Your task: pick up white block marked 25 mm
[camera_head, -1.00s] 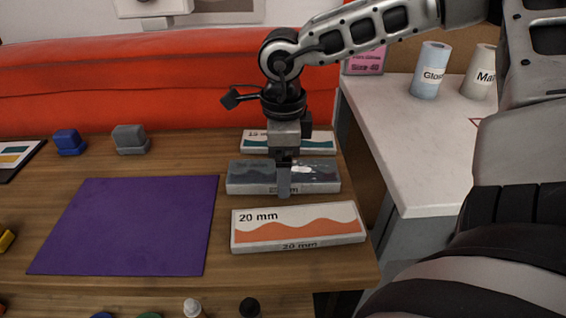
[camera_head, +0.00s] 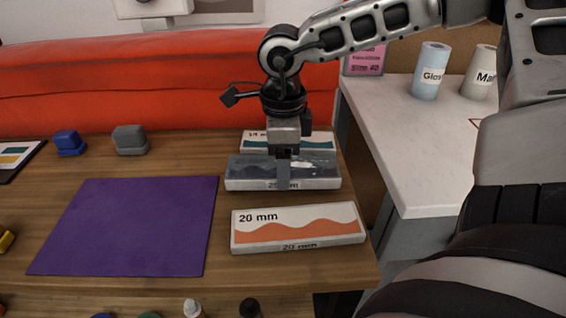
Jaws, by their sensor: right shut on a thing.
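The block marked 25 mm (camera_head: 245,178) is the middle one of three blocks at the right of the wooden table. Its top lies in grey shadow and its front label is partly covered by a finger. My right gripper (camera_head: 283,182) points down from above and is shut on this block near its middle. Whether the block touches the table cannot be told. My left gripper is not in view.
The 20 mm block (camera_head: 298,232) with an orange wave lies just in front, and another block (camera_head: 318,143) with a teal wave lies just behind. A purple sheet (camera_head: 130,225) covers the table's middle. A white counter (camera_head: 415,135) with rolls stands at right.

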